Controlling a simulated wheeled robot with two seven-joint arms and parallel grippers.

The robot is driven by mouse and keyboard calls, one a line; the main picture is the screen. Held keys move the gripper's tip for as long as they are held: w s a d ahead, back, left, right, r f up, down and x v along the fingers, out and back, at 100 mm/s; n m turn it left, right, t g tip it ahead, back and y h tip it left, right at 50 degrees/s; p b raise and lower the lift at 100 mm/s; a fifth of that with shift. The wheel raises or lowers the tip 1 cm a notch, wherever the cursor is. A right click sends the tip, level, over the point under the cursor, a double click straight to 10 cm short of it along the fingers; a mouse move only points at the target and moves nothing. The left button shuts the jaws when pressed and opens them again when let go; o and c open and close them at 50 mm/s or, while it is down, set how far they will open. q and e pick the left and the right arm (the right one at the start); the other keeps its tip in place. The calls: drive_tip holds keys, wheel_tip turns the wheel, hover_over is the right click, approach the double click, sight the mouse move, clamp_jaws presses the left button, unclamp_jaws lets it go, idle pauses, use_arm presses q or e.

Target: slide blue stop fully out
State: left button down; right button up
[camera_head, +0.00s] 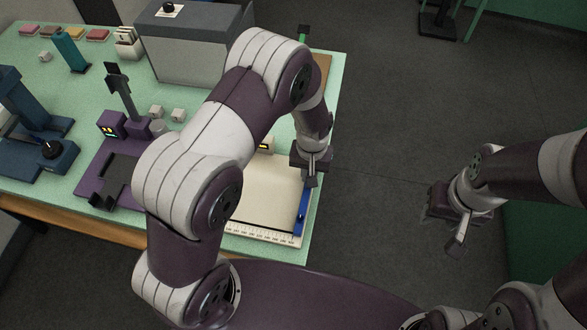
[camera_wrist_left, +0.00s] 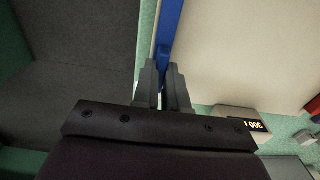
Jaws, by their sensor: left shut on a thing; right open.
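The blue stop (camera_head: 302,212) is a long narrow bar along the right edge of a cream board (camera_head: 268,190) with a ruler scale at its front. My left gripper (camera_head: 313,178) is at the bar's far part, jaws pointing down. In the left wrist view the blue stop (camera_wrist_left: 168,32) runs to between the two grey fingers (camera_wrist_left: 166,72), which are shut on it. The grip point itself is partly hidden by the fingers. My right gripper (camera_head: 447,228) is open and empty, off the table over the dark floor.
A small display (camera_head: 265,146) stands behind the board; it reads in yellow in the left wrist view (camera_wrist_left: 257,126). A purple device (camera_head: 113,165) and a grey box (camera_head: 190,48) stand to the left. Floor right of the table (camera_head: 334,95) is clear.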

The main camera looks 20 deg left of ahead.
use_arm(q)
drive_tip(key=shift+d, duration=0.1)
drive_tip(key=c, duration=1.3)
unclamp_jaws()
drive_tip(key=shift+o, duration=0.7)
drive_tip(key=shift+d, duration=0.2)
drive_tip(key=shift+r, duration=0.15)
wheel_tip(320, 180, up, 12)
drive_tip(key=b, duration=0.2)
drive_tip(key=shift+r, duration=0.25)
drive_tip(key=s+a+r+t, duration=0.1)
drive_tip(key=s+a, duration=0.8)
drive_tip(key=s, duration=0.3)
drive_tip(key=shift+s+a+r+m, duration=0.2)
drive_tip(key=shift+a+r+m, duration=0.1)
drive_tip(key=shift+m, duration=0.1)
